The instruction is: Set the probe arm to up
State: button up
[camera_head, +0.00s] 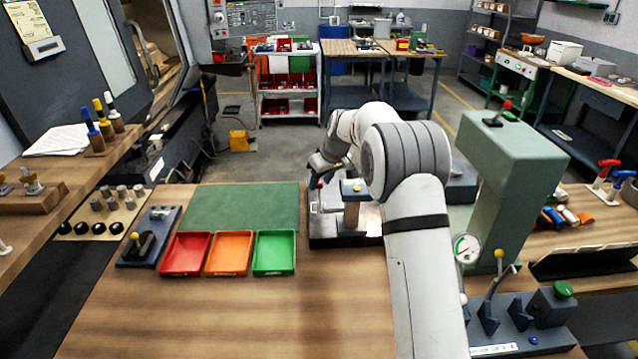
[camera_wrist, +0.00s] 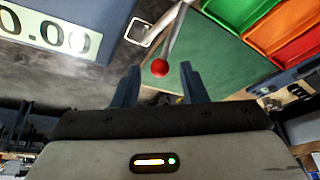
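In the wrist view a thin metal rod with a red ball (camera_wrist: 160,68) at its end, which looks like the probe arm, reaches down from the top edge. The ball shows between the tips of my gripper (camera_wrist: 158,72). The two dark fingers are apart and nothing is clamped; I cannot tell how far the ball lies beyond the tips. A display reading "0.00" (camera_wrist: 45,32) is at the upper left. In the head view my gripper (camera_head: 320,168) is over the grey device base (camera_head: 340,240), and my arm hides much of the device. The rod's pivot is not clear.
A green mat (camera_head: 240,208) lies left of the device. Red (camera_head: 186,254), orange (camera_head: 230,253) and green (camera_head: 274,252) trays stand in front of it. A tall green press (camera_head: 500,170) stands right of my arm. The front left of the wooden bench (camera_head: 190,320) is clear.

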jog(key=shift+p+x, duration=0.3)
jog(key=shift+x, duration=1.2)
jog(key=shift+c, duration=0.3)
grip_shut()
